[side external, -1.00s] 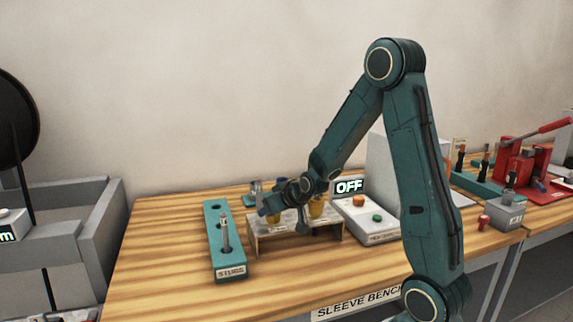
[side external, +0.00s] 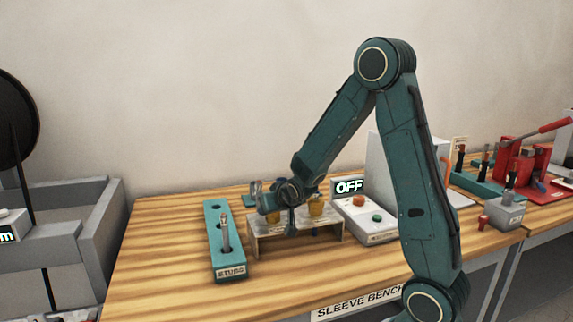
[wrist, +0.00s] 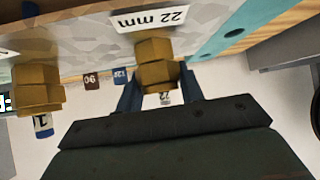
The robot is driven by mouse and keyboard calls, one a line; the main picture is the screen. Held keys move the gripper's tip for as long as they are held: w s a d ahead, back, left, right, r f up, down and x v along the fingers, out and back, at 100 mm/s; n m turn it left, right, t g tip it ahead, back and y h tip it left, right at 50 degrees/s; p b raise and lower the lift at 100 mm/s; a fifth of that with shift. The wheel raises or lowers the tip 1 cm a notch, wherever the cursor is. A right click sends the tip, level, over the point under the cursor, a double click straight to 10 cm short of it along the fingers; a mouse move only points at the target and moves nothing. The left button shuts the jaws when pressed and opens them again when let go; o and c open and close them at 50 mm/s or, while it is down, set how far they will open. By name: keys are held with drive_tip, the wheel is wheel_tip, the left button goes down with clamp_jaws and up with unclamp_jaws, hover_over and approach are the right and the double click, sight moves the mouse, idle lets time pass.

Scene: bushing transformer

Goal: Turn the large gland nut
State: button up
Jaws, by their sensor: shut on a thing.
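A brass hex gland nut (wrist: 157,72) sits under a label reading 22 mm in the wrist view. My gripper (wrist: 158,90) is shut on it, with one blue finger on each side. A second brass hex nut (wrist: 37,88) is to the left, apart from the fingers; its label is mostly cut off. In the side view, one brass nut (side external: 315,207) shows on the small stand (side external: 272,245), right of my gripper (side external: 277,212). The gripped nut is largely hidden there by the gripper. I cannot tell from size which nut is the larger.
A teal stubs rack (side external: 225,258) with an upright metal stub (side external: 225,235) stands left of the stand. A control box (side external: 372,220) with orange and green buttons and an OFF display (side external: 349,186) is to the right. The front left bench top is clear.

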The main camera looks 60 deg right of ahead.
drive_tip(key=shift+s+a+f+m+g+h, duration=0.2)
drive_tip(key=shift+s+f+m+g+h, duration=0.1)
drive_tip(key=shift+f+m+g, duration=0.2)
drive_tip(key=shift+a+m+h, duration=0.1)
drive_tip(key=shift+m+h, duration=0.2)
drive_tip(key=shift+m, duration=0.1)
drive_tip(key=shift+m+g+h, duration=0.4)
drive_tip(key=shift+m+g, duration=0.3)
drive_tip(key=shift+m, duration=0.1)
drive_tip(key=shift+r, duration=0.1)
drive_tip(key=o, duration=1.9)
drive_tip(key=shift+w+r, duration=0.1)
drive_tip(key=shift+r, duration=0.05)
drive_tip(key=shift+r, duration=0.1)
drive_tip(key=shift+v, duration=2.9)
